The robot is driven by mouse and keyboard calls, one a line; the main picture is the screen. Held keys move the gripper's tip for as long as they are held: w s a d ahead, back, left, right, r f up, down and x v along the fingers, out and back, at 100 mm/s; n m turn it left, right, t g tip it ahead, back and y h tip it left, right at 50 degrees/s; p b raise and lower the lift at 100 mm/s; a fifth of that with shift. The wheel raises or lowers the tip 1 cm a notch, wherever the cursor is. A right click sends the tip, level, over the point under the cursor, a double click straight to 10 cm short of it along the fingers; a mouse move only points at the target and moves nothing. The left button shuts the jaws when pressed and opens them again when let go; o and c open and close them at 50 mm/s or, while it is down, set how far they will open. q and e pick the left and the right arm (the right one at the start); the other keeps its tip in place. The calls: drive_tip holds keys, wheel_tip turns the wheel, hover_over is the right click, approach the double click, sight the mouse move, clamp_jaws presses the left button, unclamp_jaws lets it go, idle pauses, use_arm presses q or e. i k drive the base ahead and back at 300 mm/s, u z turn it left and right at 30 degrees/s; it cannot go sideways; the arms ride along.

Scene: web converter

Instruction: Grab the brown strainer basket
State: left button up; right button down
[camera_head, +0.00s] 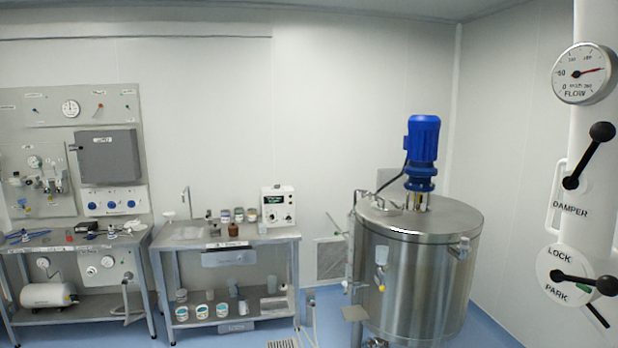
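A small dark brown object (233,229), the only brown thing that stands out, is on top of the middle metal workbench (268,237). It appears to be the strainer basket, but it is too small to make out any mesh or handle. It stands in front of a row of small jars (239,215) and left of a white device with a dial (278,205). Neither of my grippers is in view.
A large steel tank (415,275) with a blue motor (422,145) stands right of the workbench. An instrument bench (75,242) is at the left. A white column with levers (590,210) fills the right edge. Blue floor (487,325) shows at the lower right.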

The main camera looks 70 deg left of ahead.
sight(233, 229)
drive_tip(key=u, duration=3.25)
drive_tip(key=i, duration=1.4)
drive_tip(key=u, duration=0.5)
drive_tip(key=i, duration=2.2)
drive_tip(key=z, duration=0.45)
drive_tip(key=i, duration=1.95)
drive_tip(key=z, duration=0.45)
